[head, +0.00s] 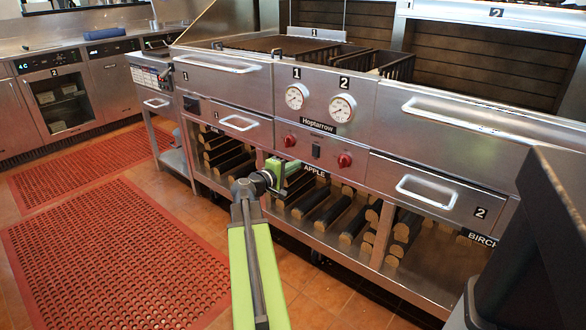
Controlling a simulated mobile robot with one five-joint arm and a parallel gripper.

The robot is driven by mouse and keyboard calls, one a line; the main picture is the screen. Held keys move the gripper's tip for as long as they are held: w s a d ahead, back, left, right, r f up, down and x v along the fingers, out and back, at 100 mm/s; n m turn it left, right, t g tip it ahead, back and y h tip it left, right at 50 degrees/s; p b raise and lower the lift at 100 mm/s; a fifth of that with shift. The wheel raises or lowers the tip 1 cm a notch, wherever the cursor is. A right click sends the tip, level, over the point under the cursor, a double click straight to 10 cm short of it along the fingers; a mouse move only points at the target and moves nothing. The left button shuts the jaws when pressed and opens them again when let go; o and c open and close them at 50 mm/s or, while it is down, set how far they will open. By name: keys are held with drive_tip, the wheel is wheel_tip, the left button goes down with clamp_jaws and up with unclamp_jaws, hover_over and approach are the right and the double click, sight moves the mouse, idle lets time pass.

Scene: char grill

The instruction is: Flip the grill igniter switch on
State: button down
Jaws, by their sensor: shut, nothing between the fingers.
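The igniter switch (316,151) is a small dark rocker on the steel front panel of the grill (240,85), between two red knobs, the left one (290,140) and the right one (345,160). It is too small to tell which way it is set. My gripper (289,168) is in front of the grill, left of the switch and lower in the picture, below the left knob and beside the "APPLE" label. It is shut and holds nothing. It appears apart from the switch; its exact gap to the panel cannot be told.
Two round gauges (342,108) sit above the knobs. Drawer handles (430,192) stick out on both sides. Split logs (335,208) fill the shelf below. A dark object (540,240) blocks the right foreground. Red mats (110,250) cover the open floor at left.

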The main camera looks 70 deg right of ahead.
sight(315, 156)
drive_tip(key=b+x, duration=0.1)
drive_tip(key=x, duration=0.8)
drive_tip(key=shift+d, duration=0.2)
drive_tip(key=shift+s+d+f, duration=0.1)
drive_tip(key=shift+d+f, duration=0.05)
drive_tip(key=shift+d, duration=0.1)
drive_tip(key=shift+a, duration=0.15)
drive_tip(key=f+b+v, duration=0.1)
drive_tip(key=f+v, duration=0.2)
drive_tip(key=v, duration=1)
drive_tip(key=shift+a+b, duration=0.4)
drive_tip(key=shift+a, duration=0.05)
drive_tip(key=shift+f, duration=0.1)
